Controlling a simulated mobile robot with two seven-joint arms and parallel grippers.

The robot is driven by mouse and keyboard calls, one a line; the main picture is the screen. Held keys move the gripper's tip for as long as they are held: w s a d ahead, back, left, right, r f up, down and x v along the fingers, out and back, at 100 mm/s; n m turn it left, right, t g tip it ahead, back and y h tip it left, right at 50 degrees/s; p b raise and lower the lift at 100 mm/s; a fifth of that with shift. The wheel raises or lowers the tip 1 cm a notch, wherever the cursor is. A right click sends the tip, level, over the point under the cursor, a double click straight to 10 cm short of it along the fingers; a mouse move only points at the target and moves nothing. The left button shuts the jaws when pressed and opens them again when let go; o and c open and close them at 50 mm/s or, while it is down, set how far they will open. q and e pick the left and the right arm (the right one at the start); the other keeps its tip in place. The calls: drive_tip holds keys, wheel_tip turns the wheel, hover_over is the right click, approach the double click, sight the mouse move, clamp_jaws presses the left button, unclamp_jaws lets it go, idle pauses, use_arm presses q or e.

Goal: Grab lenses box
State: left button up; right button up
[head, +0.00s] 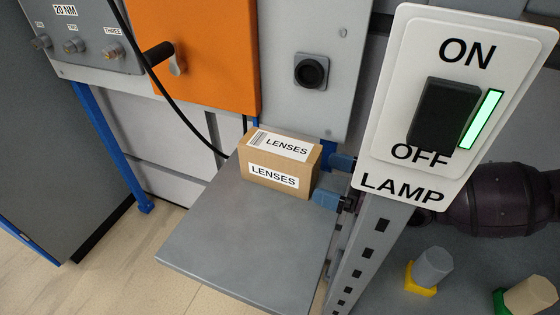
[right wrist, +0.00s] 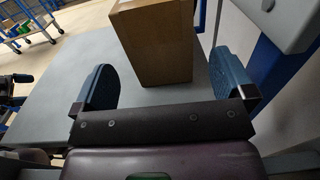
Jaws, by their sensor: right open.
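The lenses box (head: 277,163) is a brown carton with white "LENSES" labels on its top and front. It stands upright on a grey shelf (head: 245,245), near its back edge. My right gripper (head: 335,181) reaches in from the right, behind the lamp post, with two blue fingers at the box's right end. In the right wrist view the box (right wrist: 155,45) stands ahead, between the lines of the two spread fingers of the gripper (right wrist: 165,85), with a gap on each side. The gripper is open and empty.
A white lamp switch panel (head: 383,165) on a perforated grey post (head: 370,255) stands close in front of my right arm. An orange panel (head: 200,50) and a black cable (head: 165,90) are behind the shelf. The shelf's front is clear.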

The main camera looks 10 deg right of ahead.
sight(316, 174)
drive_tip(key=shift+p+x, duration=0.7)
drive_tip(key=shift+x, duration=1.65)
drive_tip(key=shift+w+a, duration=0.3)
drive_tip(key=shift+a, duration=0.15)
drive_tip(key=c, duration=1.1)
